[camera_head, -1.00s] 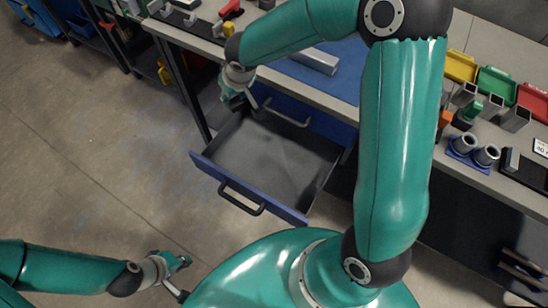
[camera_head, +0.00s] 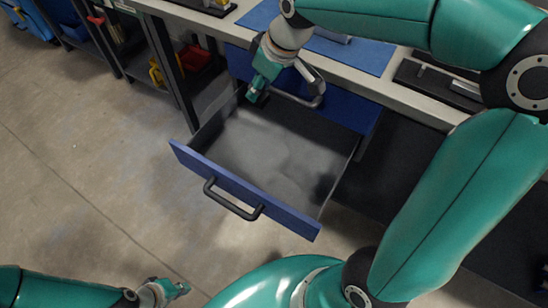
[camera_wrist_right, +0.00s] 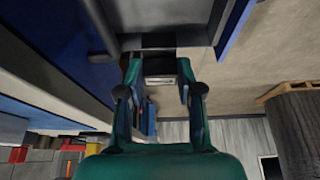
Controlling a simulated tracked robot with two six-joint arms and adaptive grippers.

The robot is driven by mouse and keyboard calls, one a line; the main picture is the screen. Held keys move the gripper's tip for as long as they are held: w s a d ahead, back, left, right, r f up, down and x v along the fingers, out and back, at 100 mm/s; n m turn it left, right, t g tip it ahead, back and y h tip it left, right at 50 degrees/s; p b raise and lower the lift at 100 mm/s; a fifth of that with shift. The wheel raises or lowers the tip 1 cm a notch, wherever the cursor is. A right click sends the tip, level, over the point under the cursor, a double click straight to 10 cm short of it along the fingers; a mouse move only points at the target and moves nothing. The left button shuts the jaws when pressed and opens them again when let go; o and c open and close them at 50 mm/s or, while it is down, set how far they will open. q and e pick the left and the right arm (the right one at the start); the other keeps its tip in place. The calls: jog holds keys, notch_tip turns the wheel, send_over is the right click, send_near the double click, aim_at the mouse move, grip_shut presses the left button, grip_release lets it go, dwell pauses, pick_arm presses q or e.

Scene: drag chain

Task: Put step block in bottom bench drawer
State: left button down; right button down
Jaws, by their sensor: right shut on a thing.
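The open bench drawer (camera_head: 250,192) has a blue front, a black handle and a dark grey inside that looks empty in the head view. My right gripper (camera_head: 256,96) points down over its back left corner.
Bare floor (camera_head: 90,165) is at the left.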

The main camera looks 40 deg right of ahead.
jog(key=shift+s+f, duration=0.1)
jog(key=shift+f, duration=0.15)
notch_tip(320, 180, down, 20)
jog(key=b, duration=0.5)
jog(key=shift+r, duration=0.2)
jog(key=c, duration=0.7)
grip_release()
jog(key=shift+c, duration=0.2)
